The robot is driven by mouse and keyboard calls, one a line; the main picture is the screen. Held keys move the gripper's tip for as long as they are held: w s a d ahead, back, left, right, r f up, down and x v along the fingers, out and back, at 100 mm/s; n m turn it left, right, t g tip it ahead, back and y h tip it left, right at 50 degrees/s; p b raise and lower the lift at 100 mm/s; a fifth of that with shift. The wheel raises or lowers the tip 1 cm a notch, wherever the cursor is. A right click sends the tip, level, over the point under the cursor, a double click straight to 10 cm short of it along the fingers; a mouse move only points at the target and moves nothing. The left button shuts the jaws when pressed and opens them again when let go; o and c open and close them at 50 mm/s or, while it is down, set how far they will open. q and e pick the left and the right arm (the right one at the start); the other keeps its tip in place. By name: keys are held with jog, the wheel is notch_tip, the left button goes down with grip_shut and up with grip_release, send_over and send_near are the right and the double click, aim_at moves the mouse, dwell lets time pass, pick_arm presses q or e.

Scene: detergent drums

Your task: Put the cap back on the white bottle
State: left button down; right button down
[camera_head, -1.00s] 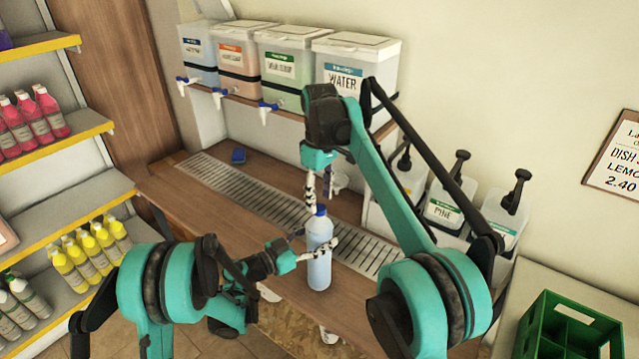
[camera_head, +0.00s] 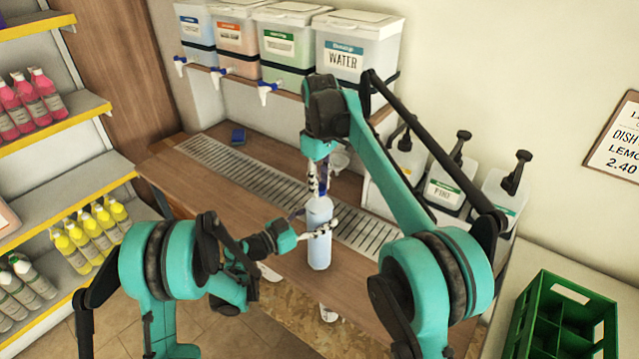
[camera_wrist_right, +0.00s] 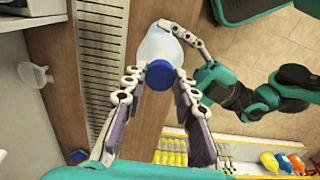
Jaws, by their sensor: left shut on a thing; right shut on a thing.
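The bottle (camera_head: 319,235), pale bluish-white, stands upright on the wooden counter. In the right wrist view the round blue cap (camera_wrist_right: 159,76) sits between the right fingertips, in line with the bottle (camera_wrist_right: 158,45). The fingers partly hide the cap and the neck, so I cannot tell whether the cap is seated on the neck.
A metal drain grate (camera_head: 250,177) runs along the counter (camera_head: 200,205) behind the bottle. Labelled drums with taps, including the water drum (camera_head: 350,70), stand on a ledge above. Pump containers (camera_head: 445,185) stand to the right. A green crate (camera_head: 560,325) is at the lower right.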

jog(key=m, duration=0.5)
jog(key=c, duration=1.1)
grip_release()
notch_tip(320, 180, up, 8)
jog(key=shift+f, duration=0.25)
pick_arm(q)
jog(key=shift+c, duration=1.6)
grip_release()
